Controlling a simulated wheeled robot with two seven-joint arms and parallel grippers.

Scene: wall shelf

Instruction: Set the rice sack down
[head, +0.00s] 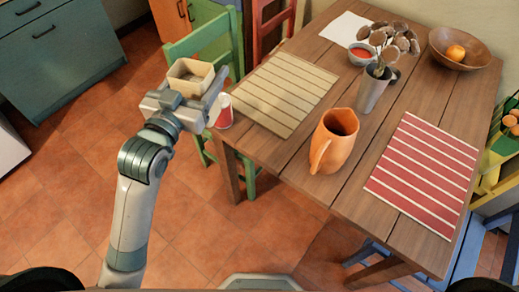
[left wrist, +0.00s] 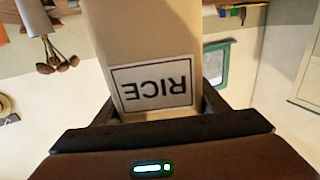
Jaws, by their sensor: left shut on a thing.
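The rice sack (head: 191,76) is a beige block in the head view, held up at the left of the table, over the floor and near the green chair. My left gripper (head: 186,98) is shut on it. In the left wrist view the rice sack (left wrist: 150,50) fills the middle, between the two dark fingers, and its RICE label reads upside down. The wooden table (head: 290,130) stands to the right of the gripper. My right gripper is not in view.
On the table are an orange pitcher (head: 334,141), a beige striped mat (head: 272,98), a red striped mat (head: 424,172), a metal vase (head: 372,90) and a wooden bowl (head: 478,60).

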